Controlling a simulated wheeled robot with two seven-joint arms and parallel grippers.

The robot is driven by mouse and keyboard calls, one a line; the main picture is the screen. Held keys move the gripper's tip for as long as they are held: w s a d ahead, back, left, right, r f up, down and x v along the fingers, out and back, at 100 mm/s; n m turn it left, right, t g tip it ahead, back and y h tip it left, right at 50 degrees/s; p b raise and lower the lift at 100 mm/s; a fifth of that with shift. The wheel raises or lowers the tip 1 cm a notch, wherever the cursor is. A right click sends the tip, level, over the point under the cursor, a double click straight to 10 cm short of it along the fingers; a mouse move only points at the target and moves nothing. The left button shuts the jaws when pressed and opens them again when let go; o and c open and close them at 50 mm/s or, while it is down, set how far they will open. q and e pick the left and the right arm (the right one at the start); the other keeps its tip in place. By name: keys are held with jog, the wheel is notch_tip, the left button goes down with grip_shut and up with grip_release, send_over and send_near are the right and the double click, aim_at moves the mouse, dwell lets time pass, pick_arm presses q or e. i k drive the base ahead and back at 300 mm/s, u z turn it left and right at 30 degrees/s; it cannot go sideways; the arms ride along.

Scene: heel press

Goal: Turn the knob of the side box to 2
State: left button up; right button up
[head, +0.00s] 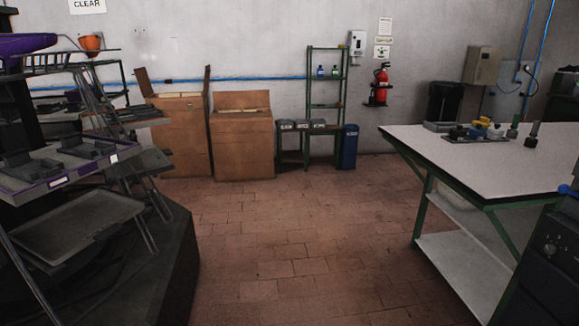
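A dark box (555,282) stands at the lower right edge of the head view, partly cut off by the frame. A small dark knob (550,249) sits on its face, with faint light marks near it. The marks are too small to read, and I cannot tell which setting the knob points to. Whether this is the side box the task names is not certain from this view. Neither of my grippers is in view.
A white-topped table (420,147) with green legs stands at the right, with several small tools on it. A dark rack with trays (80,215) fills the left. Cardboard boxes (243,150) stand at the back wall. The tiled floor between is clear.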

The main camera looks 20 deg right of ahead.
aim_at(549, 248)
jog(key=z, duration=0.2)
jog(key=i, duration=1.95)
jog(key=z, duration=1.9)
jog(key=i, duration=1.05)
jog(key=z, duration=0.85)
